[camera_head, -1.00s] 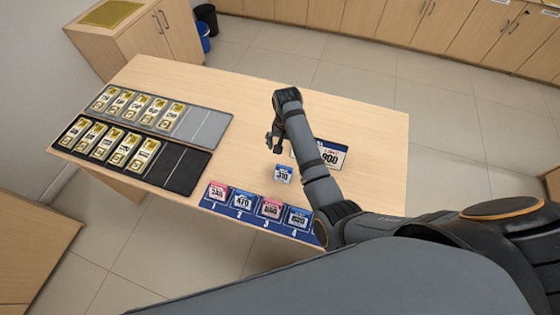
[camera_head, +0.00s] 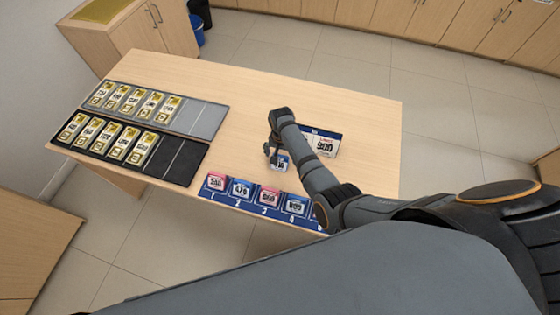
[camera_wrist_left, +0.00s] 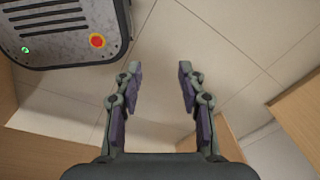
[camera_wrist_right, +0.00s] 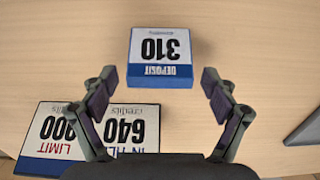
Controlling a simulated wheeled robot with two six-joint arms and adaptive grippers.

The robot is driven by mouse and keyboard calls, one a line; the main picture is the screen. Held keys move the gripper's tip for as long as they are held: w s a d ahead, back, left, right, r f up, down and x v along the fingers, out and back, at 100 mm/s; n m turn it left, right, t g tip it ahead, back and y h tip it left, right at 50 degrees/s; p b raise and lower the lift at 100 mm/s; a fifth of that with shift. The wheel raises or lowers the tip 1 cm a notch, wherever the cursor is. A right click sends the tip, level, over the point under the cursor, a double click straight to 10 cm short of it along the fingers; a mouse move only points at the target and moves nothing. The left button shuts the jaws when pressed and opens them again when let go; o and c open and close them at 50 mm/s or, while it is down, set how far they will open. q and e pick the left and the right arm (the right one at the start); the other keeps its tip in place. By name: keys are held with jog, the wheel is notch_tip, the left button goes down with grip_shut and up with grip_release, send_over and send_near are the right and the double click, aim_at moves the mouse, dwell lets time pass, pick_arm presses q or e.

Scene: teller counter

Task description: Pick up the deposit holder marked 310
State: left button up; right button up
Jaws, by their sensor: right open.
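The deposit holder marked 310 (camera_wrist_right: 161,58) is a small blue block with a white top, flat on the wooden table in the right wrist view. In the head view the holder (camera_head: 281,164) is partly hidden by my right gripper (camera_head: 271,155). My right gripper (camera_wrist_right: 159,80) is open and empty. In the right wrist view the holder lies just beyond its fingertips, roughly centred between them. I cannot tell the exact height of the fingers over it. My left gripper (camera_wrist_left: 159,72) is open and empty over the floor, away from the table.
A blue numbered strip (camera_head: 231,198) at the front edge bears several holders. A grey tray (camera_head: 206,117) and a black tray (camera_head: 183,160) with gold pieces are at left.

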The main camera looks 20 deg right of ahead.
jog(key=c, duration=1)
jog(key=shift+c, duration=1.2)
pick_arm(q)
jog(key=shift+w+r+t, duration=0.1)
jog(key=shift+w+t, duration=0.2)
jog(key=shift+w, duration=0.65)
jog(key=shift+s+r, duration=0.1)
jog(key=shift+s, duration=0.1)
pick_arm(e)
jog(key=shift+r, duration=0.15)
